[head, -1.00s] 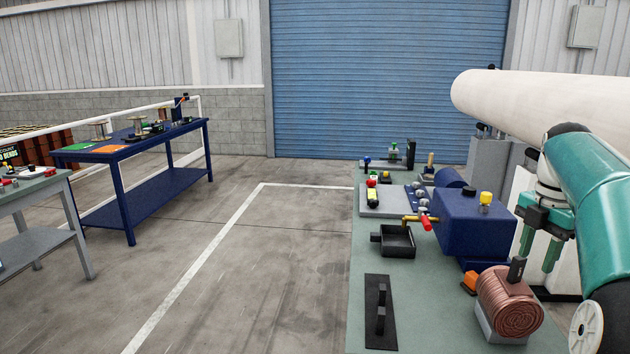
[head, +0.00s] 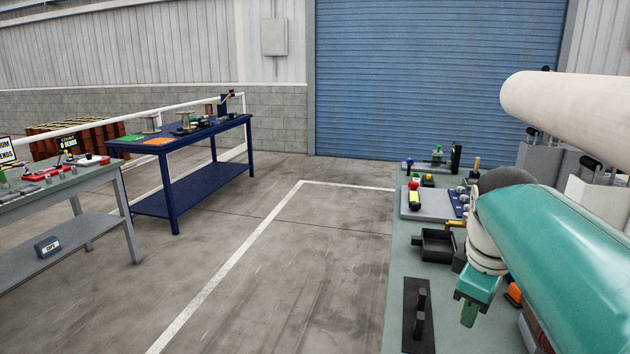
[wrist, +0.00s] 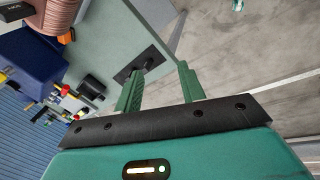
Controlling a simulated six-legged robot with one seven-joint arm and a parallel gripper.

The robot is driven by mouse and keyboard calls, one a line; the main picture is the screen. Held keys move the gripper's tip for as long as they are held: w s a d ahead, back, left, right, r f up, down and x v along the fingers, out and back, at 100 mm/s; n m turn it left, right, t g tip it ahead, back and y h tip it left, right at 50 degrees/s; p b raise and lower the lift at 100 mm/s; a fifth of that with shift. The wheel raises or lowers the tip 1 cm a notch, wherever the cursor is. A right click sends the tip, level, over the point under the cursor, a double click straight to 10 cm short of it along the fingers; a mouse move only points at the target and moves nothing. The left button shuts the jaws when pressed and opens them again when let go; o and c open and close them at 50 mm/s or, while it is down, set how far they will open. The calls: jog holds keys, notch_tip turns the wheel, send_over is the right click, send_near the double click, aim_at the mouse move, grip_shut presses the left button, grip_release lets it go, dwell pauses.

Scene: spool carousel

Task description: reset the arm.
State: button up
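My gripper (wrist: 160,88) shows in the wrist view with its two green fingers apart and nothing between them. In the head view my gripper (head: 468,314) hangs at the lower right, above the green-topped bench (head: 398,285), with my teal arm behind it. The arm hides much of the bench's right side. In the wrist view the fingers point toward the bench top near a black plate with posts (wrist: 140,64).
The bench holds a black tray (head: 434,246), a grey plate (head: 412,205) and the black plate. The wrist view shows a blue box (wrist: 30,62) and a copper coil (wrist: 68,12). A blue table (head: 200,186) and grey table (head: 105,180) stand left. Open floor lies between.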

jog(key=s+a+f+m+t+y, duration=0.1)
jog(key=s+a+f+m+t, duration=0.1)
jog(key=s+a+f+m, duration=0.6)
jog(key=s+a, duration=0.1)
jog(key=a, duration=0.2)
jog(key=shift+s+f+t+y, duration=0.3)
jog(key=shift+s+t, duration=0.1)
jog(key=shift+a, duration=0.1)
